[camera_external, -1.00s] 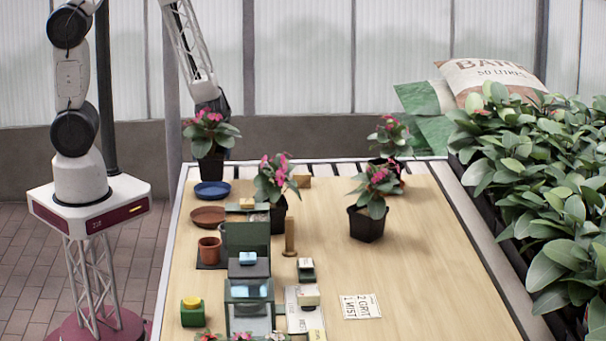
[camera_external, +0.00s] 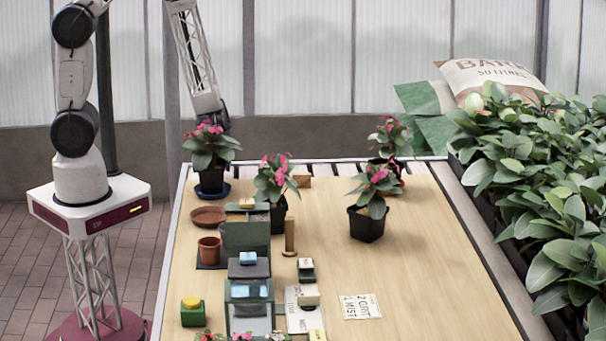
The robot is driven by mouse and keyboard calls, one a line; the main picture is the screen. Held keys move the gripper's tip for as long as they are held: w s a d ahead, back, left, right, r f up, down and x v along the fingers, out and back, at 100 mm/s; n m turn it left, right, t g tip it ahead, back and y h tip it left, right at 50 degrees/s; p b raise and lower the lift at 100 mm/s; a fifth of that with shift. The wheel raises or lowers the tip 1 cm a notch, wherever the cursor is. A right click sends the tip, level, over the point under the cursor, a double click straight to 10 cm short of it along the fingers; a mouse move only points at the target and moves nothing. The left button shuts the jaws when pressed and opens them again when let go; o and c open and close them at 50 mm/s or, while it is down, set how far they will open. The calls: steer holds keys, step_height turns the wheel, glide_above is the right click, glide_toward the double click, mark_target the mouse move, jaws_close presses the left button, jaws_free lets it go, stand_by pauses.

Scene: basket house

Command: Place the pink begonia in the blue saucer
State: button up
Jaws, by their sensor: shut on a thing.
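A pink begonia (camera_external: 211,148) in a black pot (camera_external: 209,182) is at the far left of the table. Its pot is at the blue saucer (camera_external: 226,189), whose rim shows around the pot's foot. I cannot tell whether the pot touches the saucer's floor. The plant looks upright. My gripper (camera_external: 216,119) is behind and above the leaves, shut on this begonia. Its fingertips are hidden by the plant.
A brown saucer (camera_external: 208,216) and a terracotta pot (camera_external: 209,250) stand in front. Other pink-flowered plants stand to the right: one close by (camera_external: 272,181), one at the back (camera_external: 389,138), one mid-table (camera_external: 370,205). The right front of the table is mostly clear.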

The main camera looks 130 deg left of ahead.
steer(key=shift+f, duration=0.35)
steer(key=o, duration=0.8)
steer(key=shift+r, duration=0.15)
steer(key=shift+a+r, duration=0.1)
steer(key=shift+r, duration=0.2)
steer(key=shift+v, duration=6.2)
steer(key=shift+w+r, duration=0.1)
steer(key=shift+r, duration=0.05)
steer(key=shift+w, duration=0.1)
